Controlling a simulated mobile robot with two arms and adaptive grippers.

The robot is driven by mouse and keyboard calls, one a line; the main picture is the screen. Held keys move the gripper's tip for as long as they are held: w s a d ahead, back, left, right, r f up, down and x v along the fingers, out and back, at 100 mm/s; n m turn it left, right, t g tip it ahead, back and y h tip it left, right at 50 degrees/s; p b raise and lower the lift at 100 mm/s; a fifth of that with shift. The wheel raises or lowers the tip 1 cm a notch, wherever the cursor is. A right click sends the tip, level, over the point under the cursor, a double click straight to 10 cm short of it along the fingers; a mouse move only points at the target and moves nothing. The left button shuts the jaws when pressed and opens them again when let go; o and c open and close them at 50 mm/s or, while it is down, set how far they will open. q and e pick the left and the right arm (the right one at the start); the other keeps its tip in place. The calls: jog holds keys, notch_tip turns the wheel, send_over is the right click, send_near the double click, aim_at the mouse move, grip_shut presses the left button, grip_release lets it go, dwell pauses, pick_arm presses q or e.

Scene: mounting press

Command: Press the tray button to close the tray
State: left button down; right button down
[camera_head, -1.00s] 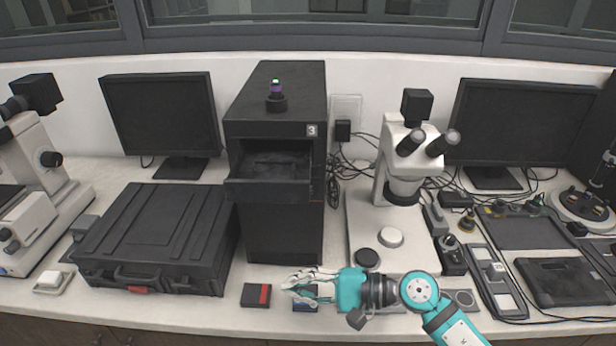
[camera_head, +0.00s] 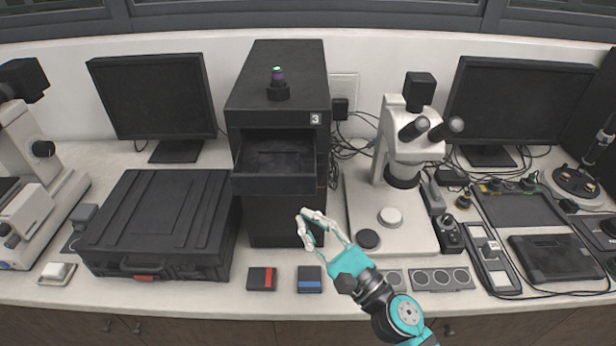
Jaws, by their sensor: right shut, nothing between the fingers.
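The mounting press is a tall black cabinet (camera_head: 277,100) marked 3, with a purple-and-green topped knob on its roof. Its tray (camera_head: 274,184) sticks out of the opening at the front. I cannot make out the tray button; small marks show at the cabinet's right front edge beside the tray. My right gripper (camera_head: 303,224) is shut and empty, in front of the lower right of the cabinet, below and to the right of the tray, not visibly touching anything. My left gripper is not in view.
A black case (camera_head: 158,222) stands left of the press. A white microscope (camera_head: 396,160) stands close on its right, with cables (camera_head: 340,163) between. A red-striped box (camera_head: 261,278) and a blue-striped box (camera_head: 310,279) lie at the front.

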jog(key=w, duration=0.8)
jog(key=shift+w+b, duration=0.25)
jog(key=shift+b, duration=0.05)
dwell(1.1)
jog(key=shift+w+b, duration=0.3)
jog(key=shift+w, duration=0.15)
